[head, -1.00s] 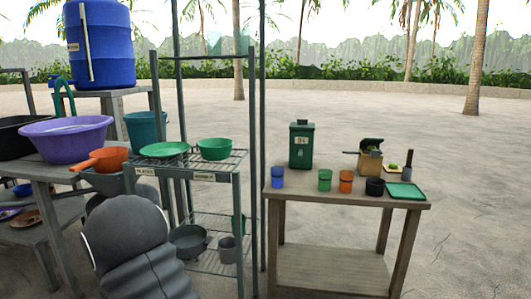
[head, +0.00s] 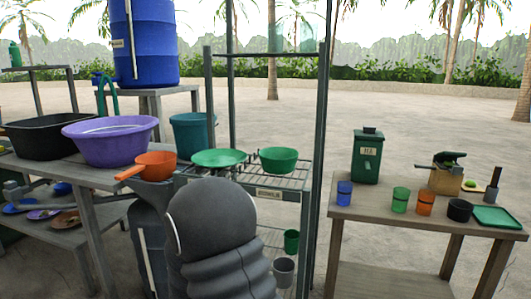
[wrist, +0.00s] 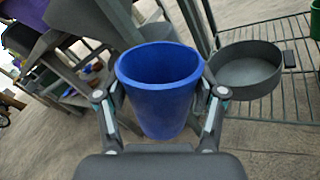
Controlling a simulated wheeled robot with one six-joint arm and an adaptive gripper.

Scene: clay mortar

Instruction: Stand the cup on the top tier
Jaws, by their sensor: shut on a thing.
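My gripper (wrist: 160,92) is shut on a blue cup (wrist: 160,100), with one finger on each side of it. The cup's open mouth faces up toward the wrist camera, and it looks empty. In the head view my arm hides the gripper and this cup. The rack's top tier (head: 299,181) is wire mesh. A green plate (head: 218,158) is on its left part and a green bowl (head: 278,160) on its right part. In the wrist view the cup is left of a dark pan (wrist: 247,72) on a wire shelf (wrist: 285,105).
Rack posts (head: 320,150) rise beside the tier. An orange pan (head: 155,165) and purple basin (head: 110,143) are left. The right table (head: 400,220) holds another blue cup (head: 344,193) and several other things.

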